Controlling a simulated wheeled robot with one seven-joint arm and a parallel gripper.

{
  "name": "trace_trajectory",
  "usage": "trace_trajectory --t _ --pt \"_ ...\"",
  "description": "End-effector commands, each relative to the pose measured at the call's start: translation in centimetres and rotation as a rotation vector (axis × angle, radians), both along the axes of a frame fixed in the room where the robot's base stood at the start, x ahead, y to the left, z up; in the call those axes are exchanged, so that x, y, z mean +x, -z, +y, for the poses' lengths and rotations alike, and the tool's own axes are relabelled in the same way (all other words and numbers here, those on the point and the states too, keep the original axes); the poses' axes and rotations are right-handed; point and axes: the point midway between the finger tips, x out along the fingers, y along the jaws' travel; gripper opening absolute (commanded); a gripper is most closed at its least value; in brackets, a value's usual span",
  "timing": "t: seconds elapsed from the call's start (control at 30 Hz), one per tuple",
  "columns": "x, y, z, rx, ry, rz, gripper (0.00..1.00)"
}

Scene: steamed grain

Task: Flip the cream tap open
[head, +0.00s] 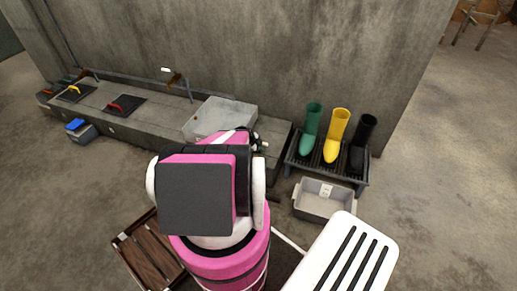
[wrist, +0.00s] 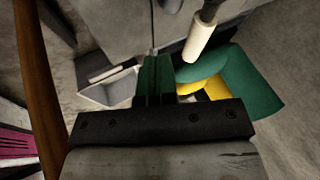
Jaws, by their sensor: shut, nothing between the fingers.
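A cream cylindrical handle (wrist: 198,38) on a dark rod shows at the upper right of centre in the wrist view. My gripper (wrist: 157,60) is shut and empty, its dark green fingers pointing up the picture. The handle appears just right of and above the fingertips, with a visible gap in the picture; the depth between them is unclear. In the head view my own arm hides most of the gripper and the spot around it. A small pale tap handle (head: 166,70) also shows by a brown tap at the wall, further left.
Green (head: 312,128), yellow (head: 337,136) and black (head: 362,145) boots stand on a dark rack (head: 347,178). A grey bin (head: 323,206) sits in front. A long concrete trough (head: 150,122) runs along the wall, with a pale slab (head: 208,117) on it. A wooden slatted crate (head: 147,250) lies lower left.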

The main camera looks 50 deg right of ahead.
Motion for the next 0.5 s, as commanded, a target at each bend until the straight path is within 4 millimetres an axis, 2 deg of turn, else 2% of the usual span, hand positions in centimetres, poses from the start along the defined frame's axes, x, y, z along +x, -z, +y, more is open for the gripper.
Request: trace_trajectory --t 0.27,0.5 --pt "0.2 -2.3 1.7 0.003 -0.001 0.001 0.0" --pt "0.8 -5.5 3.7 0.003 -0.001 0.001 0.0"
